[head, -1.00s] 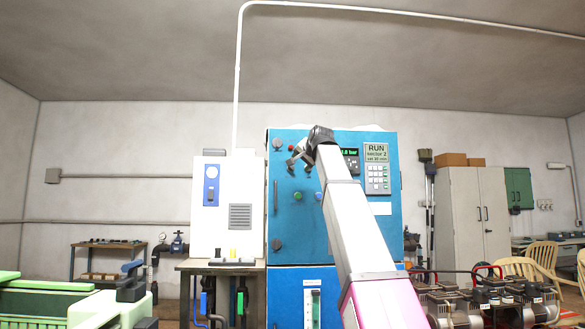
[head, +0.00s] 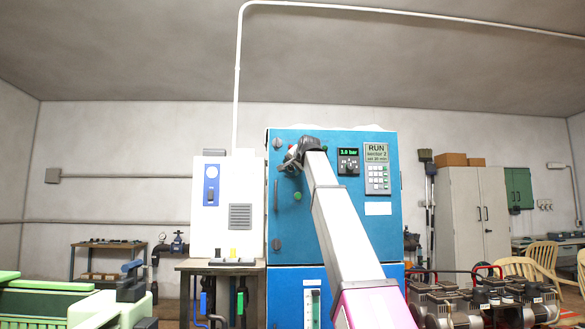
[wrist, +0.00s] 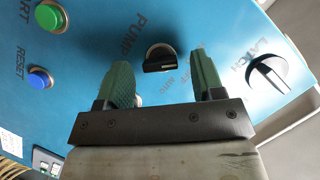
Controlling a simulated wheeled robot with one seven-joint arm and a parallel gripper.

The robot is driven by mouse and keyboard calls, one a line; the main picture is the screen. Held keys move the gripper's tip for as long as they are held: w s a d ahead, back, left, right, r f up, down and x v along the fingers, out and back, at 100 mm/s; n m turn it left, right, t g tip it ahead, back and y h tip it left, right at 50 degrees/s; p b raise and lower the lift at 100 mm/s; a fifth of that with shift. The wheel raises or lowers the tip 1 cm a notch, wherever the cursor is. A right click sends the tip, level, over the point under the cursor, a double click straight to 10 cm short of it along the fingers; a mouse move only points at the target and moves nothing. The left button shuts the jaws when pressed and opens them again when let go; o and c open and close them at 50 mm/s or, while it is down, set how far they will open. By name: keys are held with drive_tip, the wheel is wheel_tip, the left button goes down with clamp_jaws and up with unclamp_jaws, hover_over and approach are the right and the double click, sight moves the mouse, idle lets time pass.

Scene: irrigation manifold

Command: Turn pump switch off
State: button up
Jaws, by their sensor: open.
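The pump switch (wrist: 159,60) is a black rotary knob with a pale mark, beside the word PUMP on the blue panel in the wrist view. Its grip bar lies roughly across the picture. My gripper (wrist: 163,66) is open, with one green-padded finger on each side of the knob and visible gaps to both. Whether the fingertips reach the panel, I cannot tell. In the head view my gripper (head: 290,160) is at the upper left of the blue cabinet (head: 378,235) and hides the pump switch.
A black LATCH knob (wrist: 268,73) sits close to the right finger. A green start button (wrist: 48,17) and a blue RESET button (wrist: 40,77) are to the left. A display (head: 348,161) reading 3.0 bar and a keypad (head: 377,179) are on the cabinet's right.

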drive_tip(key=shift+w+a+f, duration=0.1)
drive_tip(key=shift+w, duration=0.1)
drive_tip(key=c, duration=0.9)
drive_tip(key=shift+c, duration=0.2)
drive_tip(key=shift+m, duration=0.3)
drive_tip(key=m+t+y, duration=0.1)
drive_tip(key=m, duration=0.1)
drive_tip(key=shift+f+m+y, duration=0.15)
drive_tip(key=shift+m+y, duration=0.25)
drive_tip(key=shift+f+m+t+y, duration=0.1)
drive_tip(key=shift+m+t+y, duration=0.45)
drive_tip(key=shift+m, duration=1.45)
drive_tip(key=o, duration=0.9)
